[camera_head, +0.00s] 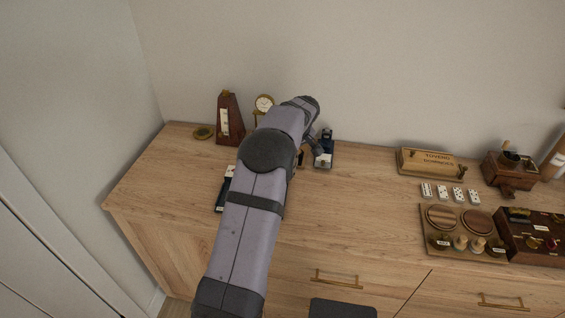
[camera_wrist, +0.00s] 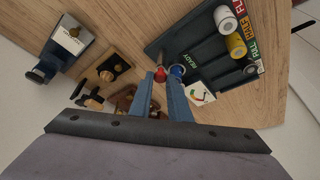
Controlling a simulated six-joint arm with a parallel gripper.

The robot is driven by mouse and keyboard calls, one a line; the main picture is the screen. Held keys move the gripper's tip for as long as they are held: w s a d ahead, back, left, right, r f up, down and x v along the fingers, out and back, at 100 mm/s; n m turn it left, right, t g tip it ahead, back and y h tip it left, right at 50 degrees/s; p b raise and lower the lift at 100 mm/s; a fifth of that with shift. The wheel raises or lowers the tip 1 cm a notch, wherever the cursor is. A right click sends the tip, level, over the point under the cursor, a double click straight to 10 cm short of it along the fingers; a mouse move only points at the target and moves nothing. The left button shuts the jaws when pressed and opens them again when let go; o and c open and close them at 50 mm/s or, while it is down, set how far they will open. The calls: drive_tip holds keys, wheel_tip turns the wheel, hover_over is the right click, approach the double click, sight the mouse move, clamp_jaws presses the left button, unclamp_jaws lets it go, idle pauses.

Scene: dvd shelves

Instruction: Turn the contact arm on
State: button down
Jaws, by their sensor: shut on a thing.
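My gripper (camera_wrist: 160,78) shows in the wrist view, its two blue fingers close together around a small red knob (camera_wrist: 160,74). The knob looks like the handle of the contact arm, but the rest of that arm is hidden behind the fingers. A wooden base with brass parts (camera_wrist: 112,67) lies to the left of the fingers. In the head view my arm covers the gripper and most of this spot.
A dark blue device (camera_wrist: 68,42) stands left. A metronome (camera_head: 229,119) and small clock (camera_head: 264,103) stand at the back. The cabinet top's middle right (camera_head: 365,195) is clear.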

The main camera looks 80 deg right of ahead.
drive_tip(key=shift+n, duration=0.6)
drive_tip(key=c, duration=1.7)
unclamp_jaws()
drive_tip(key=shift+o, duration=0.2)
drive_tip(key=shift+s+r, duration=0.1)
drive_tip(key=b+v, duration=0.2)
drive_tip(key=v, duration=0.5)
drive_tip(key=shift+d+r, duration=0.1)
drive_tip(key=shift+d, duration=0.05)
